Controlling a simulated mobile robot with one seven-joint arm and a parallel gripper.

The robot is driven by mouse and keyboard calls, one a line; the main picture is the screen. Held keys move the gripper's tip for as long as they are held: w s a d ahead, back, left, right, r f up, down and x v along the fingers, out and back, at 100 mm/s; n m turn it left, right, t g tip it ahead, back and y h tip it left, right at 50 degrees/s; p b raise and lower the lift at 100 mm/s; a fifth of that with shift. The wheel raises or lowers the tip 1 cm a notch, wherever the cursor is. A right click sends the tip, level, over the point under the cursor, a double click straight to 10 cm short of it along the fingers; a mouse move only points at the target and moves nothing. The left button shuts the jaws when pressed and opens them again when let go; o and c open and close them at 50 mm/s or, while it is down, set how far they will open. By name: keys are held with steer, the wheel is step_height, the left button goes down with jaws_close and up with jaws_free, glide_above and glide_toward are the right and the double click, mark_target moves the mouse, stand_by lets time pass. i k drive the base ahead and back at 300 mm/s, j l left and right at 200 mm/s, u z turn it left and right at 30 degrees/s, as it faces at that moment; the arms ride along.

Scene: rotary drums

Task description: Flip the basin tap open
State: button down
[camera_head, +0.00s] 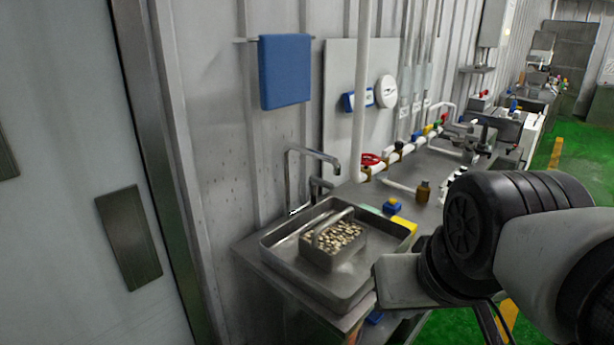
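The basin tap (287,178) is a grey metal pipe rising at the back left of the basin, with its spout bent to the right. A small pale piece, perhaps its lever, shows at the foot of the tap; I cannot tell its position clearly. The metal basin (277,262) is a shallow rectangular sink below the tap. Part of my arm, a black joint with pale links, fills the lower right, to the right of the basin and apart from the tap. No gripper fingers show.
A metal carrier (318,258) of small pale pieces sits in the basin. A white pipe with a red valve handle (371,159) runs behind the bench. A brown bottle (423,191) and blue-yellow block (392,206) stand right of the basin. A blue cloth (285,72) hangs above.

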mark_target(313, 180)
steer(key=i+j+z, duration=0.1)
steer(key=j, duration=0.2)
steer(key=i+j, duration=0.15)
steer(key=j, duration=0.15)
steer(key=i+j+z, duration=0.25)
steer(key=j, duration=0.35)
